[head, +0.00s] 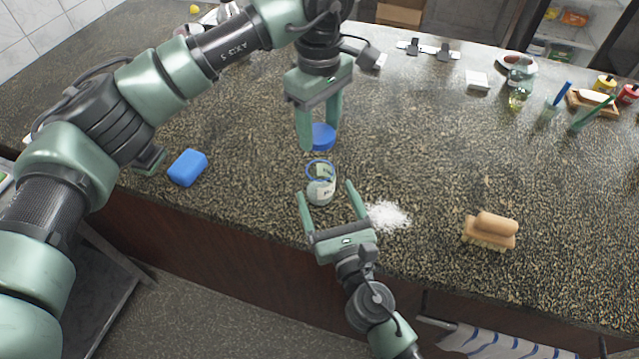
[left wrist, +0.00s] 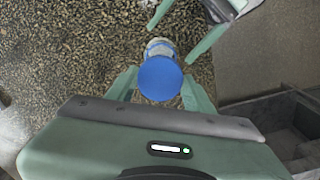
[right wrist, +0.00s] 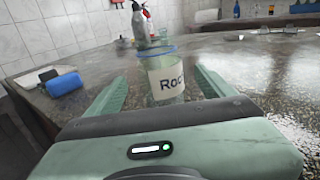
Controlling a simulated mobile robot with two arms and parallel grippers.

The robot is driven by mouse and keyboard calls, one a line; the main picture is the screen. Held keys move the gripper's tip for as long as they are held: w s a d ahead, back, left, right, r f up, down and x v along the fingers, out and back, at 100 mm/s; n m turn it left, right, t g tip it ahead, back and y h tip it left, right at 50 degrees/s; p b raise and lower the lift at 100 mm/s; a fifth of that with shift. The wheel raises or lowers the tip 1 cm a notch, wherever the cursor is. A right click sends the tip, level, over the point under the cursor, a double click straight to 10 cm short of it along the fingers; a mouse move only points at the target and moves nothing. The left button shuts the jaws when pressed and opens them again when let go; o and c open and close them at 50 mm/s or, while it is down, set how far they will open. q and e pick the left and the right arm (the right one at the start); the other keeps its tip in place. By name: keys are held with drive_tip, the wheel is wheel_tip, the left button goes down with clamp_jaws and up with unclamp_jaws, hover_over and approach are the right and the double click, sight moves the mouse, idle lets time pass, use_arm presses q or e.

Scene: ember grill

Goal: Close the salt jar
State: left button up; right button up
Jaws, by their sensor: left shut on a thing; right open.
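The salt jar (head: 321,188) is clear glass with a blue rim and a white label, upright and open on the counter near its front edge. It also shows in the right wrist view (right wrist: 167,80), between the fingers. My left gripper (head: 320,138) is shut on the blue lid (head: 322,137) and holds it above and slightly behind the jar. In the left wrist view the lid (left wrist: 159,78) hides most of the jar. My right gripper (head: 328,192) is open, with a finger on either side of the jar's lower part; I see no clear contact.
A heap of white salt (head: 388,215) lies right of the jar. A wooden-handled brush (head: 490,231) is farther right, and a blue sponge (head: 187,168) is at the left. Bottles and utensils stand at the back right. The counter's middle right is clear.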

sight(316, 169)
use_arm(q)
drive_tip(key=shift+s, duration=0.1)
use_arm(e)
drive_tip(key=x, duration=0.8)
drive_tip(key=shift+w, duration=0.1)
clamp_jaws()
use_arm(q)
drive_tip(key=shift+d+f, duration=0.1)
drive_tip(key=shift+f, duration=2.35)
